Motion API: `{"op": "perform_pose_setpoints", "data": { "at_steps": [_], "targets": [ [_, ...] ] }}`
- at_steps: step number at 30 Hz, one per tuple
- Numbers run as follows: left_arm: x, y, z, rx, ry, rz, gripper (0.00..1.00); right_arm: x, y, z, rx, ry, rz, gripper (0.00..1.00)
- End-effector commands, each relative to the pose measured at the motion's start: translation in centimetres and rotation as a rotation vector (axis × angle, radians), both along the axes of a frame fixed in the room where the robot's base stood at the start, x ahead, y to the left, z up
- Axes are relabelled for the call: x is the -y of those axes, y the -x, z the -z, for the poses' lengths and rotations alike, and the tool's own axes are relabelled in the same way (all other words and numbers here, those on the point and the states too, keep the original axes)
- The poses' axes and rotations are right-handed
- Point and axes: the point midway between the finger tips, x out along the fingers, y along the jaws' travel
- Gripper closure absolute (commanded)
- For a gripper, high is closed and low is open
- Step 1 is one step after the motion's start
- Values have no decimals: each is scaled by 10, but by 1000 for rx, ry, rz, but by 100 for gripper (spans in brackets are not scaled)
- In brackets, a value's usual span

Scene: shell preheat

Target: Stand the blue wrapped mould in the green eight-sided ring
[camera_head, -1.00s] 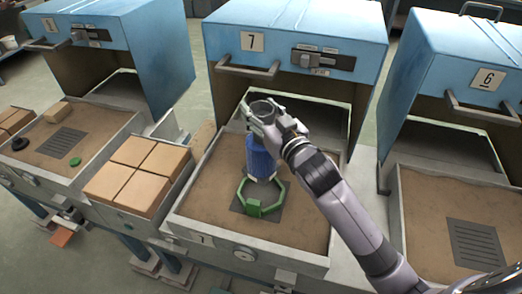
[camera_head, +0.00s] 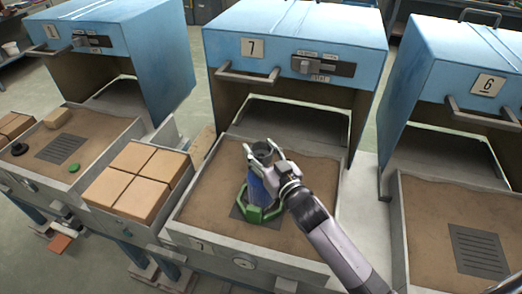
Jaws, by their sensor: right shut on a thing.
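The blue wrapped mould (camera_head: 257,190) is upright in the head view, over the middle bed below the oven marked 7. My right gripper (camera_head: 263,165) is shut on its upper part, with the dark open top showing between the fingers. The green eight-sided ring (camera_head: 262,216) lies on the dark grate. The lower end of the mould appears within the ring. The ring's front side hides the mould's foot, so I cannot tell whether it rests on the grate. My left gripper is not in view.
The sand tray (camera_head: 205,205) around the grate is otherwise clear. Several tan blocks (camera_head: 140,180) sit in a box to its left. The blue oven (camera_head: 290,40) marked 7 stands behind with its handle jutting forward. Another sand tray (camera_head: 430,220) with a grate lies at the right.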

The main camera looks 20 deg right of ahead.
Motion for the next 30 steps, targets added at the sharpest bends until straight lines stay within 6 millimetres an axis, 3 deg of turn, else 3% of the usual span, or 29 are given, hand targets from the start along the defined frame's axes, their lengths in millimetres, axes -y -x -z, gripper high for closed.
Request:
{"op": "perform_pose_setpoints", "data": {
  "at_steps": [7,8,9,17,30],
  "targets": [
    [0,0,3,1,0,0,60,0,0,4,5,-1,0,100],
    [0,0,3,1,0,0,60,0,0,5,0,0,1,49],
    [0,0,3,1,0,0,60,0,0,5,0,0,0,46],
    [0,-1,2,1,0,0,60,0,0,5,0,0,0,30],
    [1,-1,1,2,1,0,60,1,6,1,-1,0,0,30]
  ]
}}
